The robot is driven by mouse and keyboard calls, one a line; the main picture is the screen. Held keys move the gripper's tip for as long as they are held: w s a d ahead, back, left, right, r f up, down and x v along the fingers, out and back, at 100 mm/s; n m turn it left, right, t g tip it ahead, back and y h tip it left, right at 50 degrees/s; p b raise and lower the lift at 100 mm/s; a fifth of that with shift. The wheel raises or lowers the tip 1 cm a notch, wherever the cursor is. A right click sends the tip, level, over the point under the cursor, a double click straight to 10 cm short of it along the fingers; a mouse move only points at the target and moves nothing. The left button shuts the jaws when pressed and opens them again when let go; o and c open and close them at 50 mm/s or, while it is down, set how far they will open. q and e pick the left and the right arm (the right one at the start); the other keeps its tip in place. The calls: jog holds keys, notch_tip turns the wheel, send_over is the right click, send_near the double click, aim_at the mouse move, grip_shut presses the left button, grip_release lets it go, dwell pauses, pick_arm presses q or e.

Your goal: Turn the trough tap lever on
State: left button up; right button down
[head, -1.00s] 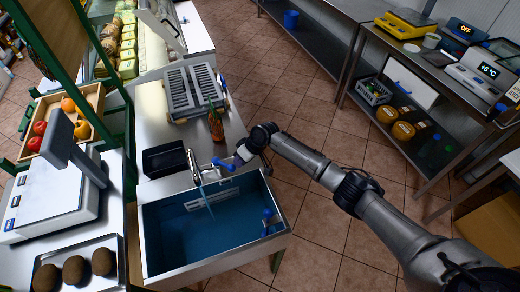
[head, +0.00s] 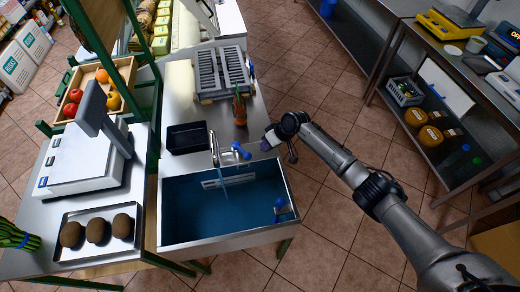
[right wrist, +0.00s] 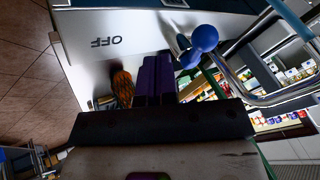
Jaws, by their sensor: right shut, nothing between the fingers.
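The trough tap (head: 213,148) stands at the back rim of the blue-lined trough (head: 167,212). Its blue lever (head: 241,150) points right in the head view. A thin pale blue line like a water stream runs from the spout into the trough. My right gripper (head: 267,143) is just right of the lever, apart from it. In the right wrist view its purple fingers (right wrist: 155,78) are shut and empty. A blue lever knob (right wrist: 204,38) shows beyond them to the right. My left gripper is not in view.
An orange bottle (head: 239,108) stands on the counter behind the gripper. A black tray (head: 187,138) lies left of the tap. A second blue handle (head: 281,206) is at the trough's right side. An OFF label (right wrist: 106,42) shows upside down in the wrist view.

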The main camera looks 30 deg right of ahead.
jog(key=v, duration=1)
jog(key=shift+s+a+p, duration=0.25)
jog(key=shift+p, duration=0.2)
